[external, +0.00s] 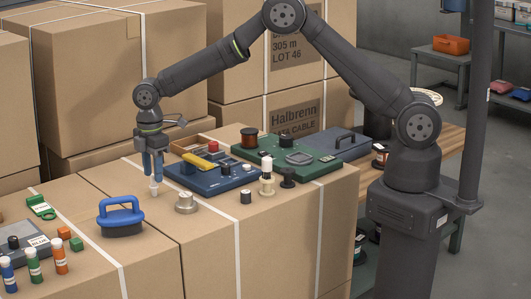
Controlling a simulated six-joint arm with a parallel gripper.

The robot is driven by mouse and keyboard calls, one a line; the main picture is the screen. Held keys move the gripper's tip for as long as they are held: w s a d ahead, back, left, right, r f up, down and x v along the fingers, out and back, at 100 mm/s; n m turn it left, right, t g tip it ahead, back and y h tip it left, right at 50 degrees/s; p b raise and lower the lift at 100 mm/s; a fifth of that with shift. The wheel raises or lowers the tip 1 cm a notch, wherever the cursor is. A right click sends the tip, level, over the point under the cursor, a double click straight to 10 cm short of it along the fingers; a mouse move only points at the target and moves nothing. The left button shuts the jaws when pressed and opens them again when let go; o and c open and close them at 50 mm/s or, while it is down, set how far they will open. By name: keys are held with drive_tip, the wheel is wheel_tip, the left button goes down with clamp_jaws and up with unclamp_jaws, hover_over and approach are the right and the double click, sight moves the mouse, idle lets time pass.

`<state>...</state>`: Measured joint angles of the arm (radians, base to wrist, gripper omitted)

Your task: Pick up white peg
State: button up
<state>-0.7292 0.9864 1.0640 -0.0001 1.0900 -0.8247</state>
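A small white peg (154,188) shows directly below my gripper's fingertips, near the left end of the carton top. My gripper (154,178) points straight down with two blue fingers, one on each side above the peg. The fingers hide the peg's upper part. I cannot tell whether they are closed on it or only around it, nor whether the peg touches the carton.
A metal knob-topped disc (186,203) stands close to the right of the peg, and a blue-handled block (121,215) to the left. A blue board (210,176) and a green board (300,157) lie behind. Several coloured cylinders stand at the front left.

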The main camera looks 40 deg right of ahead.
sight(153, 176)
wheel_tip(153, 176, down, 4)
drive_tip(key=shift+w+f, duration=0.1)
drive_tip(key=shift+f, duration=0.05)
drive_tip(key=c, duration=0.9)
drive_tip(key=shift+o, duration=0.2)
